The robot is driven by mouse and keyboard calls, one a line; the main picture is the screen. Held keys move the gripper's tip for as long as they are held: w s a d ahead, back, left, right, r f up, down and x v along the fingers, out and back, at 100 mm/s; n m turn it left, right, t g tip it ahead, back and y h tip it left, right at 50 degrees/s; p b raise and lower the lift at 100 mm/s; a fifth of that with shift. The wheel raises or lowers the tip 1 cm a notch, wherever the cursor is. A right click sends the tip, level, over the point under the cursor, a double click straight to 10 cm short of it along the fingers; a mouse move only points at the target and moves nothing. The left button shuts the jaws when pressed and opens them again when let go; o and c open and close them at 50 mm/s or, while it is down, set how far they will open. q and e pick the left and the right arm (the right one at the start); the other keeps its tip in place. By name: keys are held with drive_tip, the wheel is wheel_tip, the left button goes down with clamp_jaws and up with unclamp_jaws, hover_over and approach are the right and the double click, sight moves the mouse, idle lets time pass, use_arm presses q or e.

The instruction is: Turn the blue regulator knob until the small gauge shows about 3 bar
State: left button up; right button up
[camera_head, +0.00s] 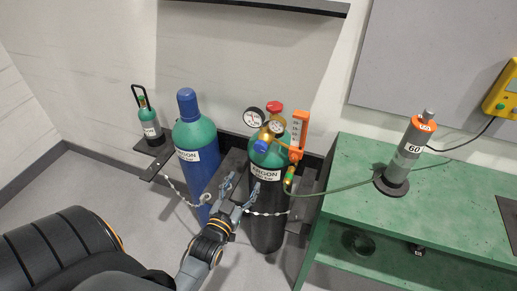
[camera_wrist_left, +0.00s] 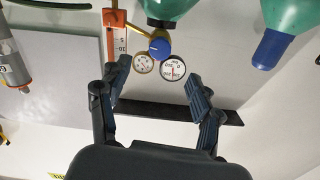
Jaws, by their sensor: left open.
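The blue regulator knob (camera_head: 261,146) sits on the brass regulator on top of the green-shouldered argon cylinder (camera_head: 266,205). The small gauge (camera_head: 276,127) is just above the knob, and the larger gauge (camera_head: 253,117) is to its upper left. My left gripper (camera_head: 240,188) is open and empty, below and left of the knob, in front of the cylinder. In the left wrist view the knob (camera_wrist_left: 159,47) lies beyond and between the open fingertips, touching neither. The small gauge (camera_wrist_left: 143,63) faces the camera there, but its needle is too small to read.
An orange flowmeter (camera_head: 299,130) stands right of the regulator, with a green hose running to the green bench (camera_head: 345,190). A blue cylinder (camera_head: 195,160) stands at left. Chains (camera_head: 268,213) cross in front of the cylinders. A grey torch holder (camera_head: 405,155) is on the bench.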

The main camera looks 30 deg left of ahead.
sight(259, 150)
use_arm(q)
drive_tip(key=x, duration=0.4)
drive_tip(key=r+p+x, duration=0.1)
drive_tip(key=x, duration=0.3)
drive_tip(key=p+x, duration=0.1)
drive_tip(key=x, duration=0.3)
drive_tip(key=shift+w+a+r, duration=0.15)
drive_tip(key=shift+a+r, duration=0.05)
drive_tip(key=shift+p+x, duration=0.3)
drive_tip(key=shift+x, duration=0.55)
drive_tip(key=shift+f, duration=0.1)
